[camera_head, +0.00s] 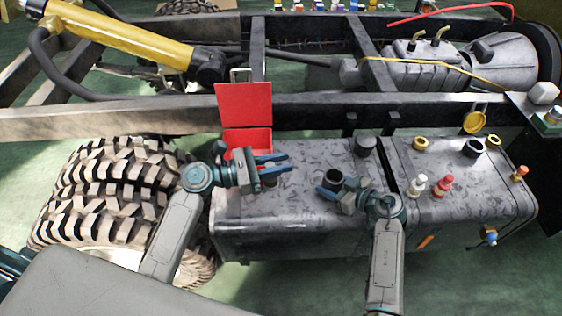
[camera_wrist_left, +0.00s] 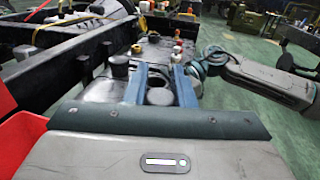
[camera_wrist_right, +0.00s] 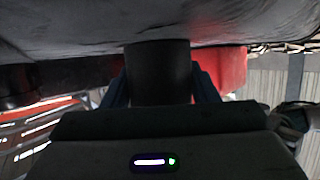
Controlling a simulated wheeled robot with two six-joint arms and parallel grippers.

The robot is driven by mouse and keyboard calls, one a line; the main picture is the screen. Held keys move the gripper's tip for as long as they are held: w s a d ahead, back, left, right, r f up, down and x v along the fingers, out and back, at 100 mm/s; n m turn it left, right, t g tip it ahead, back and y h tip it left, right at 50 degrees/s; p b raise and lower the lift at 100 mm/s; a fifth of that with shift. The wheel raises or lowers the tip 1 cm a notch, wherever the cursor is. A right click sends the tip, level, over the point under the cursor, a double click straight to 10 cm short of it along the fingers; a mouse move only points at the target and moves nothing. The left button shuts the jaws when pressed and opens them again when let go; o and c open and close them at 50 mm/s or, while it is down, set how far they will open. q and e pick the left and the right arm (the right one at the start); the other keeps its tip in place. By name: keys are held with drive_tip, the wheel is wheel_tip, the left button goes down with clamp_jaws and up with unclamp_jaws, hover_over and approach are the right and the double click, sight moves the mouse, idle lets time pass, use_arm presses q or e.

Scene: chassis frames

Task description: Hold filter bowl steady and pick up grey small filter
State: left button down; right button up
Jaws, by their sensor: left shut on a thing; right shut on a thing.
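My right gripper (camera_head: 346,194) is shut on a dark, open-topped cylinder (camera_head: 332,179), which looks like the filter bowl, on the tank's middle. In the right wrist view this cylinder (camera_wrist_right: 158,70) fills the space between the fingers and meets the tank surface. I cannot tell for sure whether the left cylinder is the grey small filter.
An open red box (camera_head: 246,140) stands behind the left gripper. A chassis rail (camera_head: 150,120) runs behind; large tyres (camera_head: 105,190) are at left.

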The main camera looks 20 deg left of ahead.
drive_tip(key=o, duration=1.2)
